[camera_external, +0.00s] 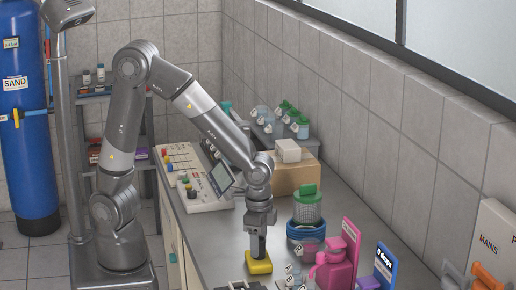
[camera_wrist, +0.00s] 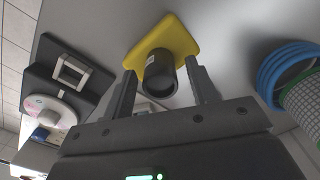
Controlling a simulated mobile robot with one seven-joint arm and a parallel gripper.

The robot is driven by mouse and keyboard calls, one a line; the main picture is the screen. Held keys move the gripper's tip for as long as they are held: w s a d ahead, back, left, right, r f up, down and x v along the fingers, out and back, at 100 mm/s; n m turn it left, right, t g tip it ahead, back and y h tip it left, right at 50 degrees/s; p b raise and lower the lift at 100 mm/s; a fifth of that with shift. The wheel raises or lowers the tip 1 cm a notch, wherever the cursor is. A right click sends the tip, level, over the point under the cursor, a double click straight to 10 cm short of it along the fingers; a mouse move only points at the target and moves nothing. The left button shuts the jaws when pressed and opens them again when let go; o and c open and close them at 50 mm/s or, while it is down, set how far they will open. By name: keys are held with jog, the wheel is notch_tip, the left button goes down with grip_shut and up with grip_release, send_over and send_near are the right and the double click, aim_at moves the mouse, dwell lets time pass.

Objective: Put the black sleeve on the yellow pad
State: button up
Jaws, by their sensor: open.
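The yellow pad (camera_external: 259,267) lies on the grey bench top below my gripper (camera_external: 259,240). In the wrist view the pad (camera_wrist: 178,33) is a yellow block with rounded corners. The black sleeve (camera_wrist: 160,75) is a short dark hollow cylinder with a small light label. It stands upright over the pad and appears to rest on it. My gripper (camera_wrist: 160,80) is open, with one finger on each side of the sleeve and visible gaps. In the external view the fingers and sleeve merge into one dark shape.
A blue-ringed container with a green lid (camera_external: 307,207) stands right of my gripper, near a pink jug (camera_external: 336,265). Small labelled items (camera_external: 292,274) and a dark fixture (camera_external: 238,286) sit close to the pad. A control panel (camera_external: 205,182) lies behind left. Bare bench (camera_external: 225,240) is left of the pad.

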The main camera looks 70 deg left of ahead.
notch_tip(320, 180, up, 12)
jog(key=s+a+r+n+t, duration=0.2)
jog(key=s+a, duration=0.4)
jog(key=a, duration=0.3)
jog(key=s+a+r+n+t, duration=0.3)
jog(key=s+a+r+n, duration=0.1)
jog(key=a, duration=0.6)
jog(key=shift+s+n+t, duration=0.3)
jog(key=shift+s+n, duration=0.1)
jog(key=shift+s, duration=0.5)
